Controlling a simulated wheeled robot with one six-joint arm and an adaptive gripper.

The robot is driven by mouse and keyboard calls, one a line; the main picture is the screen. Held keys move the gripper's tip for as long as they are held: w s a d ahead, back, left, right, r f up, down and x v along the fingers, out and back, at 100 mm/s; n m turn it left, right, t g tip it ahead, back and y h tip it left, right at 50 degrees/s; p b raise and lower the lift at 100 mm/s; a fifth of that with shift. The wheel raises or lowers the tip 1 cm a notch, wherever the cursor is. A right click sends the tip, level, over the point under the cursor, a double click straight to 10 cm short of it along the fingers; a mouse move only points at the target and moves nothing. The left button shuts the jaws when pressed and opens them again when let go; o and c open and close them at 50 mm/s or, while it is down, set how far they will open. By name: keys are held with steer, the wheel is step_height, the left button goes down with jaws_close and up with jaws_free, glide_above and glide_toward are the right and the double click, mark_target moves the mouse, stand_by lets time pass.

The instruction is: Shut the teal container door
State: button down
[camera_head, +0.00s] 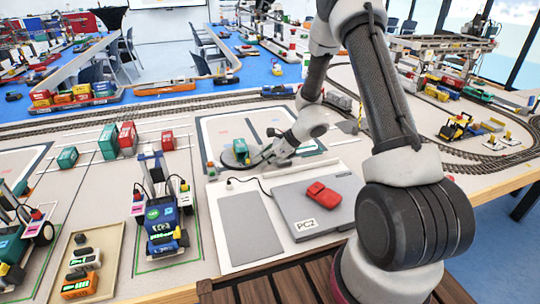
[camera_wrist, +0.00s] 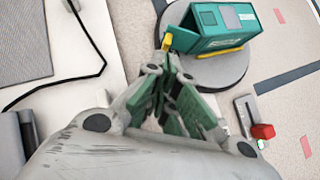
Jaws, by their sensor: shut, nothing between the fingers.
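The teal container (camera_head: 240,147) stands on a round grey plate (camera_head: 228,160) beyond the laptop. In the wrist view, the teal container (camera_wrist: 226,20) lies at the top, on the round plate (camera_wrist: 222,72). A yellow piece (camera_wrist: 181,40) sits at its near left end, close to my fingertips. The end there looks partly open, but how far the door stands out is unclear. My gripper (camera_wrist: 172,68) is shut and empty, its tips just below that end. In the head view, my gripper (camera_head: 262,158) is beside the container; contact cannot be told.
A black cable (camera_wrist: 92,42) runs left of my gripper. A small lever box with a red knob (camera_wrist: 263,131) stands right of it.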

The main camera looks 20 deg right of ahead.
steer(key=shift+w+a+f, duration=0.2)
steer(key=shift+a+f, duration=0.1)
steer(key=shift+f, duration=0.05)
